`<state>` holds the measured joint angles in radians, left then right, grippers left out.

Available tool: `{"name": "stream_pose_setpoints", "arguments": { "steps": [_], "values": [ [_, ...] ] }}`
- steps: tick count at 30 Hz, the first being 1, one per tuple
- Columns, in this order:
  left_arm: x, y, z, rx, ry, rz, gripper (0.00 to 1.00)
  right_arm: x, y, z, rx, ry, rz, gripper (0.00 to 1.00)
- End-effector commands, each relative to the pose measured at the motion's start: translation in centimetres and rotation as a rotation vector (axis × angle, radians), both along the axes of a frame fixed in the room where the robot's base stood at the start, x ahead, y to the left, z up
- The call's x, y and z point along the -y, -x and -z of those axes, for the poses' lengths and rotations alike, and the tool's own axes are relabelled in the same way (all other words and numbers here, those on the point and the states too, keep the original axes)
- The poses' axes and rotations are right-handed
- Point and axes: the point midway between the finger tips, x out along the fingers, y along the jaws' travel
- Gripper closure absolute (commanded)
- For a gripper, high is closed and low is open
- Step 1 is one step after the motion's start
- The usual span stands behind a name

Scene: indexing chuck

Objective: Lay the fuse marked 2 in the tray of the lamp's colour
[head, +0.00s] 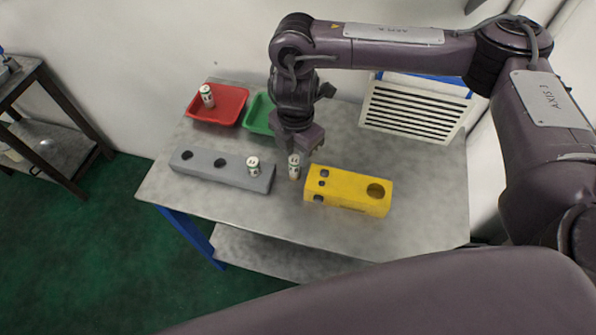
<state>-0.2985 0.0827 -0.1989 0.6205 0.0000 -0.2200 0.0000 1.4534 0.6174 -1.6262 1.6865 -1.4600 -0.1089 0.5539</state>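A white fuse (294,171) with dark marks is upright at the fingertips of my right gripper (294,158), between the grey block and the yellow block; the fingers appear closed on its upper part. A second fuse (253,167) stands in the right-hand hole of the grey block (205,167). A third fuse (207,95) stands in the red tray (232,106). The green tray (256,118) is partly hidden behind my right arm. The marks are too small to read surely. No lit lamp is clear. My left gripper is out of view.
The grey block's other two holes look empty. A white louvred panel (412,108) stands at the table's back. The grey table (430,200) is clear at right.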

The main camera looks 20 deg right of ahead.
Motion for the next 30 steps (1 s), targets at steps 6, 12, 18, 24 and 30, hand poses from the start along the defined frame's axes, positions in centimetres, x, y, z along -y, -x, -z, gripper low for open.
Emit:
{"name": "stream_pose_setpoints", "arguments": {
  "steps": [6, 12, 18, 24, 30],
  "values": [
    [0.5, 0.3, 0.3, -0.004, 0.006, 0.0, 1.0, -0.2, 0.1, 2.5, -0.004, -0.001, 0.004, 0.69],
    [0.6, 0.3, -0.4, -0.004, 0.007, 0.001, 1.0, -0.4, 0.1, 5.3, -0.003, 0.001, 0.005, 0.69],
    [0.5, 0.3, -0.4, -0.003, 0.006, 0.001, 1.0, -0.3, 0.1, 6.5, -0.001, 0.0, 0.006, 0.69],
    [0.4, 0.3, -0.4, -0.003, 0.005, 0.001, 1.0, -0.3, 0.1, 6.5, -0.001, 0.0, 0.006, 0.75],
    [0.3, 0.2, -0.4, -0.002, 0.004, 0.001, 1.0, -0.3, 0.1, 6.4, -0.001, 0.0, 0.006, 1.0]
  ]
}}
